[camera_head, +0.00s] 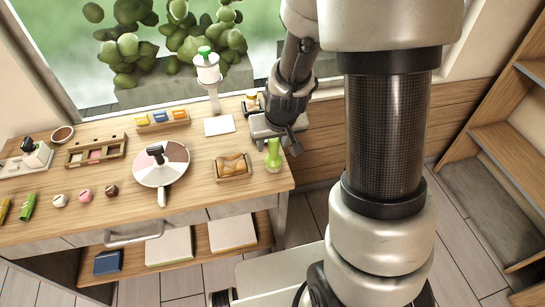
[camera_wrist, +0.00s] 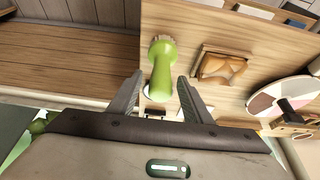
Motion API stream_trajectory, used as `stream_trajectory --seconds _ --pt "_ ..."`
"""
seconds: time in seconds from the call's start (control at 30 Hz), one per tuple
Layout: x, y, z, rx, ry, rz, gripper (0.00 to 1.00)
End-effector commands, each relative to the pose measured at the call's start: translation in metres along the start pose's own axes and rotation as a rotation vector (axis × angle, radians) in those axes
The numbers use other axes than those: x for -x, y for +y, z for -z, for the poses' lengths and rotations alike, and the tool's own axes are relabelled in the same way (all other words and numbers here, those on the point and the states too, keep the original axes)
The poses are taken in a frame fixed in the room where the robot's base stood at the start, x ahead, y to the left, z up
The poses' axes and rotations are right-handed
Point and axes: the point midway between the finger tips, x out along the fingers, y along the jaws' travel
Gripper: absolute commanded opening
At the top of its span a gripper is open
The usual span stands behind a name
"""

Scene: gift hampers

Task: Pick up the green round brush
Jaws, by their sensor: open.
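The green round brush (camera_head: 273,155) stands upright near the right end of the wooden counter, with its wider end on the counter. In the wrist view the brush (camera_wrist: 161,68) is bright green and lies in line with the gap between the fingers. My gripper (camera_head: 276,140) is at the brush, on its window side. In the wrist view my gripper (camera_wrist: 159,92) is open, one finger on each side of the brush's near end. I cannot tell whether either finger touches it.
A small wooden tray (camera_head: 233,172) with a brown item sits just left of the brush. A round segmented palette (camera_head: 174,165) with a black-topped tool is farther left. A white dispenser (camera_head: 208,70) stands behind. The counter's right edge is close to the brush.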

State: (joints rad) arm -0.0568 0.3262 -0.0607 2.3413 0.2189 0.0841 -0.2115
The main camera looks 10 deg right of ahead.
Motion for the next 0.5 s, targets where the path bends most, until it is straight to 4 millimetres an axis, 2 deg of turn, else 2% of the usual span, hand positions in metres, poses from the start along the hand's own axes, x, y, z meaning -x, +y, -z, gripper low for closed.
stream_trajectory --seconds 0.03,0.13,0.4,0.43,0.5 --pt "-0.010 0.001 -0.001 -0.002 -0.003 -0.001 0.45" --pt "-0.019 0.000 0.000 -0.001 -0.001 0.000 0.45" --pt "-0.022 0.000 0.000 0.000 0.000 0.000 0.45" --pt "-0.022 0.000 0.000 0.000 0.000 0.000 0.43" --pt "-0.022 0.000 0.000 0.000 0.000 0.000 0.31"
